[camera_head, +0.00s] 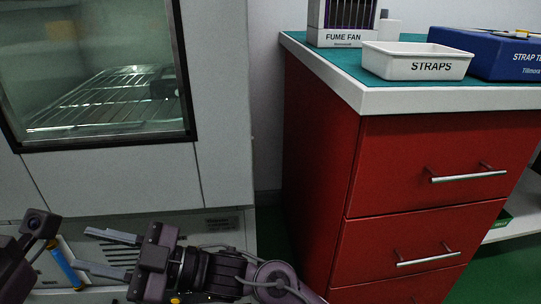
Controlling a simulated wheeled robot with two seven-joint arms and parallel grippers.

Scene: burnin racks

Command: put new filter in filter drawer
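My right gripper (81,248) is in front of the lower panel (222,238) of the grey cabinet, at the lower left. Its two fingers point left, spread apart, with nothing seen between them. Part of my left arm's end (35,225) shows at the left edge; its fingers cannot be made out. A slim blue piece with a yellow end (62,262) stands tilted between the two arms, beside a pale strip. I cannot tell whether it is the filter or whether my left gripper holds it. Dark vent slots (118,250) show behind my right gripper. No open filter drawer can be made out.
The cabinet's window (100,50) shows a wire rack (105,95) inside. A red drawer unit (420,150) stands right, its drawers shut. On its green top are a FUME FAN box (343,38), a white STRAPS tray (415,66) and a blue box (500,58).

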